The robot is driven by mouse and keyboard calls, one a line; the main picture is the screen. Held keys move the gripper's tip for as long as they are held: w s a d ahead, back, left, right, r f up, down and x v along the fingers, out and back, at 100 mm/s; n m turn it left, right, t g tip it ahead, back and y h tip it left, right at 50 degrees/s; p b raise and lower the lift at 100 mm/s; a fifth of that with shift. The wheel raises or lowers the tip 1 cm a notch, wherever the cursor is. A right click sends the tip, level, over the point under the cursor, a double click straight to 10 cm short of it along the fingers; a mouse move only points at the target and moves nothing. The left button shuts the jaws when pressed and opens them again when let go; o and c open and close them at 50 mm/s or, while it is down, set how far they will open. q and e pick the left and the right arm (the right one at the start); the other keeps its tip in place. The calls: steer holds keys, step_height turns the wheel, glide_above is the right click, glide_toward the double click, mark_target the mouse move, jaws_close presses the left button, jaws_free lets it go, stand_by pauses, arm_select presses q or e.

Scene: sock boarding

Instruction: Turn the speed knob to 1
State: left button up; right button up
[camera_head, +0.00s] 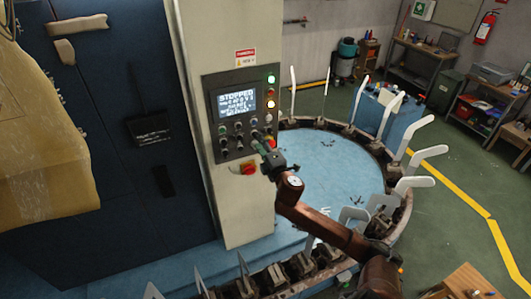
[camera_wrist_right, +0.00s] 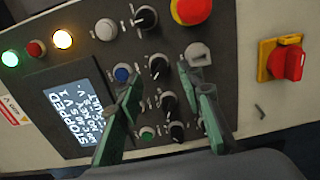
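The control panel (camera_head: 218,82) is on the pale column, with a lit screen (camera_head: 238,102) reading STOPPED. In the right wrist view the panel appears rotated, with several black knobs, among them an upper one (camera_wrist_right: 158,65), a middle one (camera_wrist_right: 167,101) and a lower one (camera_wrist_right: 177,131). Their labels are too small to read, so I cannot tell which is the speed knob or its setting. My right gripper (camera_head: 261,144) is at the panel's lower right; its green fingers (camera_wrist_right: 168,85) are apart, with black knobs between them in the picture. I cannot tell if they touch one. My left gripper is out of view.
A red emergency button (camera_wrist_right: 191,9), grey knob (camera_wrist_right: 197,54), blue button (camera_wrist_right: 121,73) and green button (camera_wrist_right: 146,132) are close by. A red-and-yellow rotary switch (camera_head: 249,168) is below the panel. A round blue platform (camera_head: 350,165) ringed with white sock forms stands right.

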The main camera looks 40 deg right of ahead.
steer(key=v, duration=0.9)
steer(key=shift+s, duration=0.25)
steer(key=shift+f, duration=0.1)
